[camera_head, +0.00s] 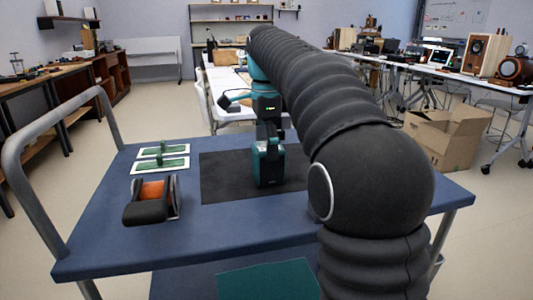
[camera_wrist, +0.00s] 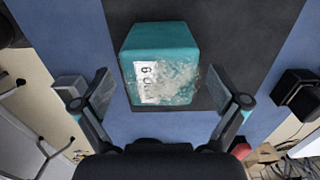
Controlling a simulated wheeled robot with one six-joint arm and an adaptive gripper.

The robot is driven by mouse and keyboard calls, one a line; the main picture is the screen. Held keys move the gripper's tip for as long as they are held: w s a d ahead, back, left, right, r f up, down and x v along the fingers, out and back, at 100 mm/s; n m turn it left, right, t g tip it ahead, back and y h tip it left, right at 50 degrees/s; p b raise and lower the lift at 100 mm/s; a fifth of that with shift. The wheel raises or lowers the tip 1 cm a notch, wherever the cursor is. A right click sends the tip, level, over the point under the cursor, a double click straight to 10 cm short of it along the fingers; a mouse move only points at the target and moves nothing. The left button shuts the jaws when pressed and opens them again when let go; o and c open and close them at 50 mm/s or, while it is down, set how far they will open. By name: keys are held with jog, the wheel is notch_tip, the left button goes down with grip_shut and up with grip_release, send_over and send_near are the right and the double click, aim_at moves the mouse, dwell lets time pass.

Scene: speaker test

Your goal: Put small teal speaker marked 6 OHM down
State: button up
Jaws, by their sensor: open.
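The small teal speaker (camera_head: 268,172) stands on a dark mat (camera_head: 222,180) on the blue cart top in the head view. In the wrist view the speaker (camera_wrist: 160,45) shows a white label with a 6 on a worn, pale-scuffed face. My gripper (camera_head: 268,138) is directly above the speaker and partly covers its top in the head view. In the wrist view my gripper (camera_wrist: 162,88) is open, one finger on each side of the speaker, with visible gaps. The underside of the speaker is hidden.
On the cart (camera_head: 150,245), an orange spool in a black holder (camera_head: 150,200) and two green boards on white trays (camera_head: 160,165) lie left of the mat. A metal handle (camera_head: 70,125) rises at the left edge. A cardboard box (camera_head: 450,140) stands on the floor right.

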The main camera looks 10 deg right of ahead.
notch_tip(320, 180, up, 9)
jog(key=p, duration=0.2)
jog(key=shift+r+p, duration=0.1)
jog(key=shift+p, duration=0.3)
jog(key=s+f+n+t, duration=0.2)
jog(key=s+f+n, duration=0.7)
jog(key=s+f, duration=0.2)
jog(key=s+f+n+t, duration=0.3)
jog(key=s+f+n, duration=0.6)
jog(key=s, duration=0.7)
notch_tip(320, 180, down, 2)
jog(key=shift+s+f+t, duration=0.1)
jog(key=shift+s+t, duration=0.15)
jog(key=shift+t, duration=0.05)
